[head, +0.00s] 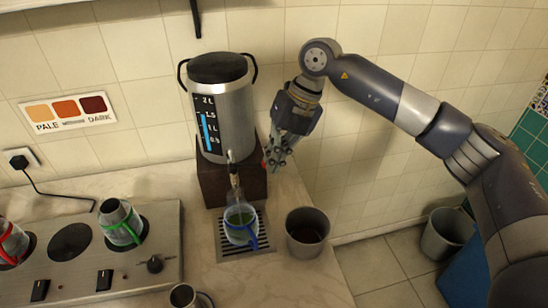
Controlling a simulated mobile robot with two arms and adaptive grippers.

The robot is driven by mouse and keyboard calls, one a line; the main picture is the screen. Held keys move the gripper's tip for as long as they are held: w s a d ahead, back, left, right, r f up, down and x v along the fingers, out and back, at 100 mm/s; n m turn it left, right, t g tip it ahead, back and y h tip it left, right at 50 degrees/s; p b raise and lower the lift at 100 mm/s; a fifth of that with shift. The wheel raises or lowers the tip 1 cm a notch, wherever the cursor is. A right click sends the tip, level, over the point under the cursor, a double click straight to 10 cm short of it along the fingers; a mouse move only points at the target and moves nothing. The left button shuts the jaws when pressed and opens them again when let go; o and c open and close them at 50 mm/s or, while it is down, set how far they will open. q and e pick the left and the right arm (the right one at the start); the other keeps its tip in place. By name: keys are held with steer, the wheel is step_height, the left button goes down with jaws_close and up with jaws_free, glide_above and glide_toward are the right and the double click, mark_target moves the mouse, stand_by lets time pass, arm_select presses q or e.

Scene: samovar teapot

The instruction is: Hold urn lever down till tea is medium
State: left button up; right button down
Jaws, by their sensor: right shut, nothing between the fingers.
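The metal urn (238,105) with a black lid and a blue level gauge stands on a dark block (215,185) against the tiled wall. Its tap (233,172) points down over a clear vessel with a blue handle (240,222), which stands on the drip grate (262,246). The vessel's contents look greenish; the tea's strength is hard to judge. My right gripper (272,163) is shut and empty, just right of the urn's base and tap, fingers down. My left gripper is out of view.
A colour card (68,113) marked PALE to DARK hangs on the wall at left. A grey bin (307,233) stands right of the grate; a small cup (183,296) is at front.

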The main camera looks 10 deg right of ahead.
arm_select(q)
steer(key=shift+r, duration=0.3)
arm_select(e)
steer(key=shift+r, duration=0.5)
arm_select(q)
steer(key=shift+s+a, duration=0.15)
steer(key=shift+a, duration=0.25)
arm_select(e)
steer(key=a+r+v, duration=0.1)
steer(key=a+v, duration=0.2)
steer(key=v, duration=1)
steer(key=shift+r, duration=0.35)
steer(key=shift+d, duration=0.15)
